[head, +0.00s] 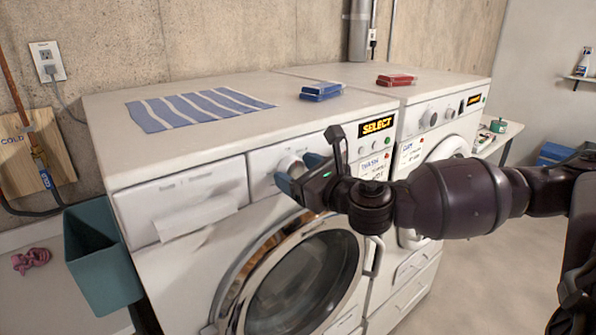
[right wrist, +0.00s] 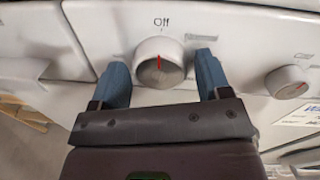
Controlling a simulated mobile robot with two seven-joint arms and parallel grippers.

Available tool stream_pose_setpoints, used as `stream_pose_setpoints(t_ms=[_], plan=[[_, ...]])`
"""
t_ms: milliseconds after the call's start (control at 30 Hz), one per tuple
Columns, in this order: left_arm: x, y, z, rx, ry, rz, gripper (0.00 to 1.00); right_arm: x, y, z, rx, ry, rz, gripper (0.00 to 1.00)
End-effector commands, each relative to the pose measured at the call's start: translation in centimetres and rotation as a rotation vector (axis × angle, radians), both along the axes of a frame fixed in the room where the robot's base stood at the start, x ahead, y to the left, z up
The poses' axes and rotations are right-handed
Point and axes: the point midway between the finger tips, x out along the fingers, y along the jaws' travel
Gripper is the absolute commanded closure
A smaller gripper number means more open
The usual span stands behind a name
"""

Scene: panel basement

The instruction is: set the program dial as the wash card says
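The program dial (right wrist: 160,63) is a round white knob on the washer's front panel, its red mark pointing up at "Off" in the right wrist view. In the head view the dial (head: 291,165) is partly covered by my right gripper (head: 297,172). My right gripper (right wrist: 160,82) is open, with one blue finger on each side of the dial and a visible gap to it. The washer display (head: 377,126) reads "SELECT". A white wash card (head: 374,167) with handwriting is on the washer front at right; its small text is hard to read. My left gripper is not in view.
A second knob (right wrist: 287,82) sits to the right of the dial. A striped cloth (head: 200,108), a blue box (head: 321,91) and a red box (head: 396,80) lie on the machine tops. A teal bin (head: 103,258) stands at left.

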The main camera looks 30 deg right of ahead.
Motion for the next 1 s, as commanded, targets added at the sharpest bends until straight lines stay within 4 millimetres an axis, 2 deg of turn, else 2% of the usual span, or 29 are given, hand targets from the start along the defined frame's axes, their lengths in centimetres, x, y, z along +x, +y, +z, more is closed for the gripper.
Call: stream_pose_setpoints(t_ms=[33, 233, 667, 1000], plan=[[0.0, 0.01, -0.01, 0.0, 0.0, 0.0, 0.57, 0.01, 0.0, 0.0, 0.0, 0.0, 0.0, 0.38], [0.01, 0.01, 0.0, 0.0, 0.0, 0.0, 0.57, 0.01, -0.01, -0.01, 0.0, 0.0, 0.0, 0.68], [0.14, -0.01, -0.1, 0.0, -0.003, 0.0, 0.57, 0.01, -0.01, -0.09, 0.096, 0.007, 0.001, 0.68], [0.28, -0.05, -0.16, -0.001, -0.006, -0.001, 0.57, 0.01, -0.02, -0.14, 0.376, 0.029, 0.0, 0.68]])
